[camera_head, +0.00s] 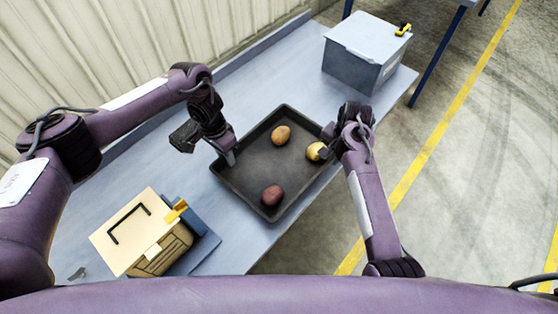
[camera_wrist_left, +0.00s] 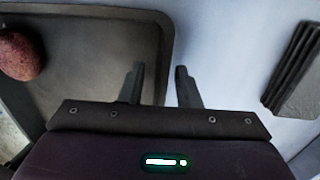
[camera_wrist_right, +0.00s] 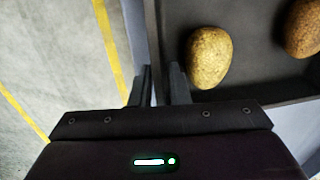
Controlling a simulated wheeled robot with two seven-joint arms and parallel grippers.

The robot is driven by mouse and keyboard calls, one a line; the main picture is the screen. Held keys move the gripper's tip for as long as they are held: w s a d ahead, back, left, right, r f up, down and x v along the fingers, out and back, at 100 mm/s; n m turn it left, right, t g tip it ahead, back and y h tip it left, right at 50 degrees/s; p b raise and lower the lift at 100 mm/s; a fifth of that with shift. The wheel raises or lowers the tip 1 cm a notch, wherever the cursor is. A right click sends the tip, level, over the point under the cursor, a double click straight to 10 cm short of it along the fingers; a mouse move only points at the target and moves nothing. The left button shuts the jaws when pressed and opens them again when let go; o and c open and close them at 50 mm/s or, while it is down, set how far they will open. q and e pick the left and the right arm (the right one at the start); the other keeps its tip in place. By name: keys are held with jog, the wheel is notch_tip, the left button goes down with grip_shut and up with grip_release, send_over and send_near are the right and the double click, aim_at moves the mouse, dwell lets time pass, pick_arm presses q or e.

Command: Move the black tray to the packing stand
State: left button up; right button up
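The black tray (camera_head: 255,150) lies on the grey-blue bench with a red potato (camera_head: 272,195), a brown potato (camera_head: 281,135) and a yellowish potato (camera_head: 316,151) in it. My left gripper (camera_head: 231,158) is at the tray's left wall. In the left wrist view its fingers (camera_wrist_left: 159,88) stand apart on either side of the tray rim (camera_wrist_left: 166,40). My right gripper (camera_head: 325,153) is at the right wall. In the right wrist view its fingers (camera_wrist_right: 161,85) are closer together, with the tray wall (camera_wrist_right: 151,30) between them. The packing stand cannot be identified for certain.
A grey lidded box (camera_head: 365,60) with a yellow-and-black item on top stands at the bench's far end. A beige box (camera_head: 135,230) stands at the near left. A corrugated wall runs behind the bench (camera_head: 240,235). Floor with yellow lines is open at right.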

pick_arm(q)
jog(key=shift+f, duration=0.55)
pick_arm(e)
jog(key=shift+w+f, duration=0.15)
jog(key=shift+f, duration=0.4)
pick_arm(q)
jog(key=shift+c, duration=1.1)
pick_arm(e)
jog(key=shift+c, duration=1)
pick_arm(q)
grip_shut()
pick_arm(e)
grip_shut()
pick_arm(q)
jog(key=shift+r, duration=0.1)
pick_arm(e)
jog(key=shift+r, duration=0.1)
